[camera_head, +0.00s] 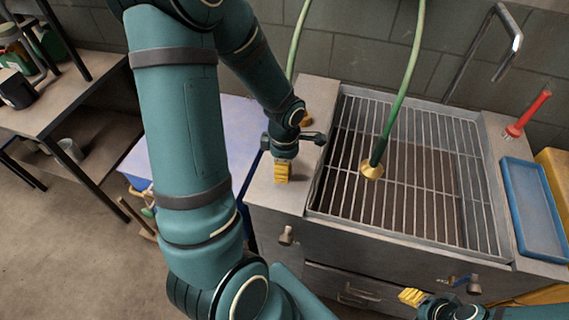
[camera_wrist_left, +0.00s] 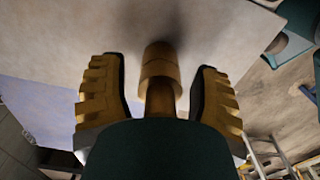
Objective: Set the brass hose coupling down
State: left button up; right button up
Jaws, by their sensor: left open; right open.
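The brass hose coupling (camera_wrist_left: 160,70) shows in the left wrist view as a stepped brass cylinder with a wider collar. Its far end appears to meet the grey counter surface. My left gripper (camera_wrist_left: 160,100) is open around it, with a gap on each side between coupling and finger pads. In the head view my left gripper (camera_head: 283,172) is low over the counter (camera_head: 262,196) left of the sink, and the coupling is hidden there. My right gripper (camera_head: 412,297) is open and empty in front of the cabinet, at the bottom right.
A green hose (camera_head: 400,90) hangs over the sink grate (camera_head: 420,200), ending in a brass fitting (camera_head: 371,170). A blue tray (camera_head: 532,210) and a red-handled tool (camera_head: 530,112) are on the right. A side table (camera_head: 60,95) stands at the left.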

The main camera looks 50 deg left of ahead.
pick_arm(q)
notch_tip(320, 180, up, 12)
jog(key=shift+r+p, duration=0.15)
jog(key=shift+p, duration=1.1)
pick_arm(e)
jog(key=r, duration=0.1)
jog(key=w+r, duration=0.1)
jog(key=shift+r, duration=0.35)
jog(key=shift+s, duration=0.1)
